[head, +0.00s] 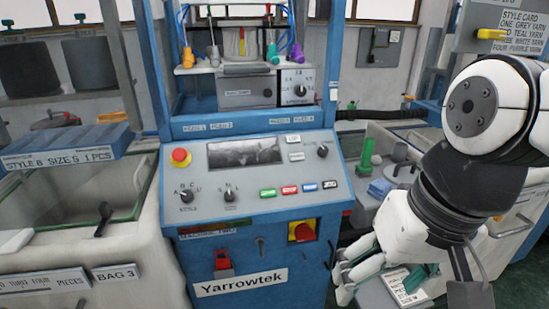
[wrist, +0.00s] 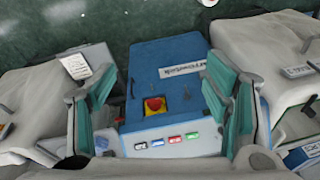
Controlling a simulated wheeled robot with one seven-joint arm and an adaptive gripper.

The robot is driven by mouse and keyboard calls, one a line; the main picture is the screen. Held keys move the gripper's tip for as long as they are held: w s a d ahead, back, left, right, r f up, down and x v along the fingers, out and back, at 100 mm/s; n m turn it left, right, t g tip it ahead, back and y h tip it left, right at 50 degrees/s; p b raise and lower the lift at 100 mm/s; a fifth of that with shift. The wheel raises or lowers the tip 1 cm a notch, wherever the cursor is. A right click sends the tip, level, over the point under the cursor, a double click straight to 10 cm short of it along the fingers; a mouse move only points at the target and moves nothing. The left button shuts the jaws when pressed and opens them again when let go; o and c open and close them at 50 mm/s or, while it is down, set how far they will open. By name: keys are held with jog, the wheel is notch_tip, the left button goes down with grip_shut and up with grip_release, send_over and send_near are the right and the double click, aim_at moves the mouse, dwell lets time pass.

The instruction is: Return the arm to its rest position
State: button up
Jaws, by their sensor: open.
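My arm hangs at the right of the head view, and its white and dark links cover part of the side shelf. My gripper (head: 350,274) is low beside the right side of the blue Yarrowtek machine (head: 240,282), its fingers partly hidden by the wrist. In the wrist view my gripper (wrist: 160,110) has its teal-padded fingers wide apart with nothing between them. The machine (wrist: 150,60) shows beyond the fingers, with a red knob on a yellow plate (wrist: 154,105).
The machine's sloping panel (head: 250,165) has knobs, a screen and coloured buttons. A bin (head: 80,195) with a blue tray (head: 65,148) stands at left. Green floor (wrist: 130,20) shows clear.

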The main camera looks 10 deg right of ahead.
jog(key=shift+s+d+r+n+t+h, duration=0.15)
jog(key=shift+s+d+n+t+h, duration=0.35)
jog(key=shift+n, duration=0.4)
jog(key=shift+s+d, duration=0.1)
